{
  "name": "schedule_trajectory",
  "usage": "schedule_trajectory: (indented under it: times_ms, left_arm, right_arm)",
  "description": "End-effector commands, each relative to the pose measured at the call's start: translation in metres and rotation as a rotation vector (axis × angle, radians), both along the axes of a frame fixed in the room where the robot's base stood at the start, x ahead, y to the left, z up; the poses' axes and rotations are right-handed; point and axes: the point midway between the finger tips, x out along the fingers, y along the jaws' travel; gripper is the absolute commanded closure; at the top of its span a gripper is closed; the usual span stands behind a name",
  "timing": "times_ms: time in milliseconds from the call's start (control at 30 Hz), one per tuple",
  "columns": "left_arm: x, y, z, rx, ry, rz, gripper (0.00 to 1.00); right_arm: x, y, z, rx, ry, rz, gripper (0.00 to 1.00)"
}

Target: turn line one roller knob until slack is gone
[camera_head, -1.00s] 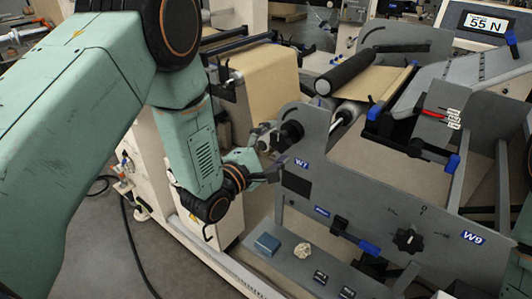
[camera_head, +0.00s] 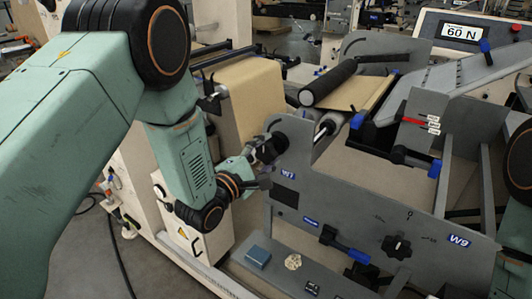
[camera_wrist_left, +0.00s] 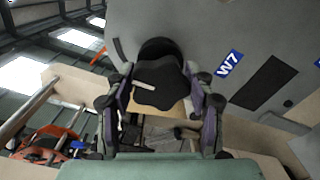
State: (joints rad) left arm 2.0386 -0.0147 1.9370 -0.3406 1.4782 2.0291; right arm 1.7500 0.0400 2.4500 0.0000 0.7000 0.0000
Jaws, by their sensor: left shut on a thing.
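The roller knob is black and lobed with a pale pointer mark, and shows in the left wrist view (camera_wrist_left: 158,82) between my left gripper's fingers (camera_wrist_left: 163,105). In the head view the left gripper (camera_head: 262,155) is at the W7 side plate (camera_head: 300,195), shut on the knob; the fingers hide much of the knob there. The brown kraft web (camera_head: 245,100) runs down behind the gripper and shows again beside the black roller (camera_head: 329,83). The display (camera_head: 462,33) reads 60 N. My right gripper is not in view.
A second black knob (camera_head: 396,247) sits on the plate near the W9 label (camera_head: 458,240).

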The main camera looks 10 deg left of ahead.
Motion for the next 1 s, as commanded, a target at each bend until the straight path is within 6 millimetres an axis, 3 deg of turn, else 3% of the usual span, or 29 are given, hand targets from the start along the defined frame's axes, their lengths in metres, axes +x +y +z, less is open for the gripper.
schedule_trajectory:
  times_ms: [233, 1000]
  left_arm:
    - [0.0003, 0.0019, -0.0007, 0.000, 0.002, 0.007, 0.78]
    - [0.0006, 0.0023, -0.0004, 0.500, -0.180, 0.008, 0.78]
  right_arm:
    - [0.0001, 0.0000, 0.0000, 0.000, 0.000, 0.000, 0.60]
    - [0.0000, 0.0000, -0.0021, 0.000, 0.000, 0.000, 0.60]
